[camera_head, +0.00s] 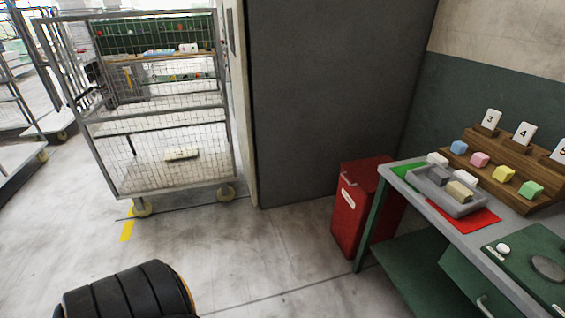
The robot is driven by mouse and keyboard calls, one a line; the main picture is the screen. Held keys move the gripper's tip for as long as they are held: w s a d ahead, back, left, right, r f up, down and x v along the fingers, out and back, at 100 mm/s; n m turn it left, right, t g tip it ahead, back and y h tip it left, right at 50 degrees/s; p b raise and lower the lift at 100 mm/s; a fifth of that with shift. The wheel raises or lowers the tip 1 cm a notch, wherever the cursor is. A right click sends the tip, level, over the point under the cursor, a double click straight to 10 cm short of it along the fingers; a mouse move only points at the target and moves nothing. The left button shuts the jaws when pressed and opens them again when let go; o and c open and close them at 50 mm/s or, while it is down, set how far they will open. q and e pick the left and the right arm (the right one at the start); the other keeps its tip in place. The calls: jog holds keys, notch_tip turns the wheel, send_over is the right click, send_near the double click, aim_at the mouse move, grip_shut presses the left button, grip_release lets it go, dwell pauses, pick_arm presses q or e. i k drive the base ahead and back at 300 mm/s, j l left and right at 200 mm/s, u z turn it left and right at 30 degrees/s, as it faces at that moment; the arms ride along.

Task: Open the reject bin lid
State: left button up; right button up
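The reject bin (346,226) is a red box on the floor, right of the picture's middle, between the dark grey wall and the workbench. Its red lid (366,165) looks shut, lying flat on top. A small grey handle (349,181) shows near the front upper edge, with a white label (348,199) below it. The bench partly hides the bin's right side. Neither of my grippers is in view.
The green and grey workbench (390,215) stands close to the bin's right, with a grey tray (437,199), foam blocks and a wooden stepped rack (510,150). A wire cage trolley (165,185) stands at left. The floor (255,255) before the bin is clear.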

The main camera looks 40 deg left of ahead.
aim_at(364, 172)
jog(key=u, duration=0.85)
jog(key=i+j+u, duration=0.1)
jog(key=i+j, duration=0.15)
jog(key=i, duration=0.25)
jog(key=i+j+u, duration=0.1)
jog(key=i+j, duration=0.15)
jog(key=i, duration=0.25)
jog(key=i+j+u, duration=0.15)
jog(key=i, duration=0.4)
jog(key=i+j+u, duration=0.1)
jog(key=i, duration=0.4)
